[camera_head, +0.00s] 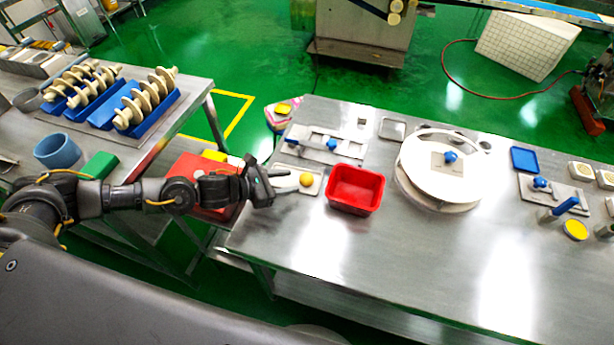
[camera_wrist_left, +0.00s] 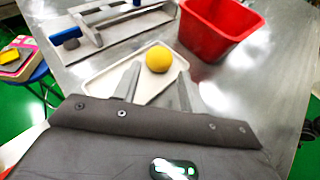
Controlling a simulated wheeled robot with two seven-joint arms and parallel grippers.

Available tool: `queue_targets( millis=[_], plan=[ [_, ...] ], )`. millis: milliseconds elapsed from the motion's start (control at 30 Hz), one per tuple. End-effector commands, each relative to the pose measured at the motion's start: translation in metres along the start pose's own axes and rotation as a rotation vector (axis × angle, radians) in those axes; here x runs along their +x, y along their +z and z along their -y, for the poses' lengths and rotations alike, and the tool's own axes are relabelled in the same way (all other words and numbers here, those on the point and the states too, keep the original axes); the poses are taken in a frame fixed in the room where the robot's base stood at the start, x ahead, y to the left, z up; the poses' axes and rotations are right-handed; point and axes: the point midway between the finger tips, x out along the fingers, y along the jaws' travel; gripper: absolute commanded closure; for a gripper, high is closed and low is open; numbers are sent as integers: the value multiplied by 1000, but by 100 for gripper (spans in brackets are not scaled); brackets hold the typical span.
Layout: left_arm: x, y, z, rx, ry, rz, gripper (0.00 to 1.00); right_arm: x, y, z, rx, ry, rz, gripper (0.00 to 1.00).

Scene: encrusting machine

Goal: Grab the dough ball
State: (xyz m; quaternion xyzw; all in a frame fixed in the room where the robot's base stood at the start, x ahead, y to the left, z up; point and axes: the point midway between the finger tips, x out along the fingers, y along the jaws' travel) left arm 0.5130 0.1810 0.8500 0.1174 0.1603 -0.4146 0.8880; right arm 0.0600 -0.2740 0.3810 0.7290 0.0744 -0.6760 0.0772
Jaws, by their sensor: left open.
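The dough ball (camera_head: 306,179) is a small yellow ball on a white tray (camera_head: 311,190) near the left end of the steel table. In the left wrist view the ball (camera_wrist_left: 158,59) sits on the tray (camera_wrist_left: 97,88), just beyond my fingertips. My left gripper (camera_head: 287,181) reaches in from the left at the tray, open and empty. In the left wrist view its two fingers (camera_wrist_left: 158,75) point toward the ball, one on each side of the line to it. I cannot tell how high the fingers are above the tray. My right gripper is not in view.
A red bin (camera_head: 355,188) stands right of the tray; it also shows in the left wrist view (camera_wrist_left: 215,35). A metal plate with blue knobs (camera_head: 327,143) lies behind the tray. A large white disc (camera_head: 440,170) is further right. The table front (camera_head: 400,250) is clear.

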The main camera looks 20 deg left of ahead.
Motion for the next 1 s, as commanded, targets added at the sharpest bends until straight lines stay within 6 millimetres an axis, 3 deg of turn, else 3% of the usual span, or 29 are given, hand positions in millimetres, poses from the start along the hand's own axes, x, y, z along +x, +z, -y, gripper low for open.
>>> queue_targets(
  millis=[233, 433, 600, 867, 1000],
  plan=[
    [7, 1, 0, -1, 2, -1, 58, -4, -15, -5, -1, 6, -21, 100],
    [36, 2, -1, 0, 1, -1, 58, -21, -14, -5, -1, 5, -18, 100],
    [53, -1, -1, -1, 3, -1, 58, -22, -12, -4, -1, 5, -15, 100],
    [55, -2, -1, -1, 2, -2, 58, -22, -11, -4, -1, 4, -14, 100],
    [55, -2, -1, -1, 2, -2, 76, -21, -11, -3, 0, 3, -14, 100]
  ],
)
